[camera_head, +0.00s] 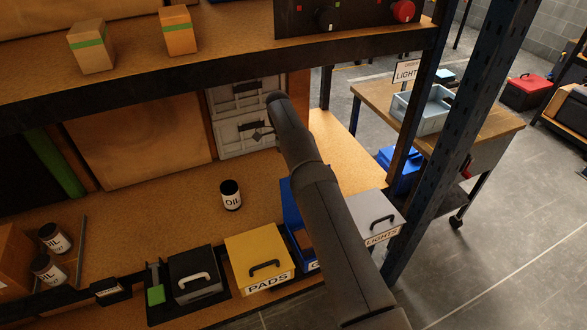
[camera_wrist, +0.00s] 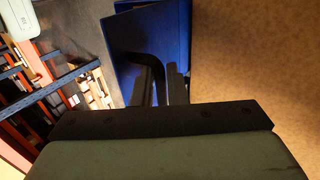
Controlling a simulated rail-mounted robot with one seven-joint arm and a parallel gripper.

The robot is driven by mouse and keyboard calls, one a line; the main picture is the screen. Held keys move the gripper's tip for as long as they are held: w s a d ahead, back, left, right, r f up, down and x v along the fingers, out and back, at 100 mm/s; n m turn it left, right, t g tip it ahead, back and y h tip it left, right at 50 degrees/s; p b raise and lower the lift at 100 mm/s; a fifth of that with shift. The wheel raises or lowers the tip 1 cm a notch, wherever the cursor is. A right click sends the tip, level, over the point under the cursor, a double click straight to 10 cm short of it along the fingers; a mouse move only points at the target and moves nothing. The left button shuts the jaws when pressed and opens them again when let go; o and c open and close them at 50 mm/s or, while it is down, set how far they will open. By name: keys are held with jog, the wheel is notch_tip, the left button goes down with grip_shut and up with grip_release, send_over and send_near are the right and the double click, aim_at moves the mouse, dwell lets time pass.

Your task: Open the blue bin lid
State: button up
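The blue bin (camera_head: 291,212) stands in the front row of the bench, partly hidden behind my arm. Its blue lid (camera_wrist: 168,30) stands tilted up, and brown contents (camera_head: 304,238) show inside the bin. In the wrist view the lid's dark curved handle (camera_wrist: 152,62) runs down between the two fingers of my gripper (camera_wrist: 160,82). The fingers are close together, with the handle between them, and look shut on it. In the head view my gripper is hidden behind the arm.
The yellow PADS bin (camera_head: 258,255) is left of the blue bin, and the grey LIGHTS bin (camera_head: 372,212) is right. An oil can (camera_head: 231,195) stands behind. A shelf (camera_head: 200,78) hangs above; a dark rack post (camera_head: 450,140) rises at right.

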jog(key=o, duration=0.3)
jog(key=shift+d+f, duration=0.1)
jog(key=shift+f, duration=0.25)
notch_tip(320, 180, up, 4)
jog(key=shift+s+f, duration=0.15)
jog(key=s+r+b, duration=0.2)
jog(key=s+r, duration=0.1)
jog(key=s, duration=0.1)
jog(key=s+d+r+b, duration=0.1)
jog(key=s+r+b, duration=0.1)
jog(key=s, duration=0.3)
jog(key=s+d+r+b, duration=0.1)
jog(key=s+r+b, duration=0.1)
jog(key=s+r, duration=0.2)
jog(key=shift+s+r, duration=0.3)
jog(key=shift+d, duration=0.1)
